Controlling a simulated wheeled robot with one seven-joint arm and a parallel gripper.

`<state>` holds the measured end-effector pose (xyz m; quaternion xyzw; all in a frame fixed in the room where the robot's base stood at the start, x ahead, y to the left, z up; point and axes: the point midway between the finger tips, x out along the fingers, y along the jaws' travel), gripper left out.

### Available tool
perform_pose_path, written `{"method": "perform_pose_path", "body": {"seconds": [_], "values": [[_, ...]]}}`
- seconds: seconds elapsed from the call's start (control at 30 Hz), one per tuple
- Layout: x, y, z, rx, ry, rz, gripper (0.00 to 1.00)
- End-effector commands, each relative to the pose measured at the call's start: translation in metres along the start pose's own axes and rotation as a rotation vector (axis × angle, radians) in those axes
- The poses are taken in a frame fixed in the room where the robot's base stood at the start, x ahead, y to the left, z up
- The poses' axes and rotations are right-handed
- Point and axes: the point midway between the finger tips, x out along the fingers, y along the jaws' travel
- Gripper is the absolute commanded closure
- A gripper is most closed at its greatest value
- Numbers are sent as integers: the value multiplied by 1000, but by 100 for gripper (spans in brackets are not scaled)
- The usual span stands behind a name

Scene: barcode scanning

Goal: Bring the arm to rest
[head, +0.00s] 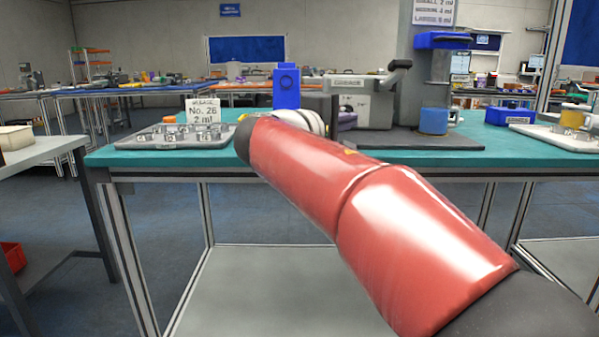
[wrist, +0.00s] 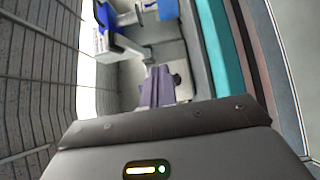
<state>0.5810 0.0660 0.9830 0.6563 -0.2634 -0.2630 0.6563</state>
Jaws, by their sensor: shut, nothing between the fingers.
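My arm (head: 345,190) is red and reaches from the lower right of the head view up to the teal-topped bench. Its far end stands over the bench, and the wrist there is partly hidden behind the red link. My gripper (wrist: 158,82) shows in the wrist view as two purple-grey fingers close together, with nothing held between them. In the head view the fingers are mostly hidden behind the arm.
The teal bench (head: 225,157) carries a metal tray (head: 165,138) with a "No. 26 2 ml" sign (head: 203,111) at left. A grey machine (head: 366,100) stands behind the arm, and a blue cylinder (head: 433,121) to its right. A pale table (head: 40,150) stands at far left.

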Motion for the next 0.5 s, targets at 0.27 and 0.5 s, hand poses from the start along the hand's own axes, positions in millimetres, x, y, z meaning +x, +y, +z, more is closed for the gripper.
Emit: {"method": "perform_pose_path", "body": {"seconds": [0.27,0.5], "values": [[8,-32,42,39,-16,-157,100],[5,-78,95,114,-40,-364,100]]}}
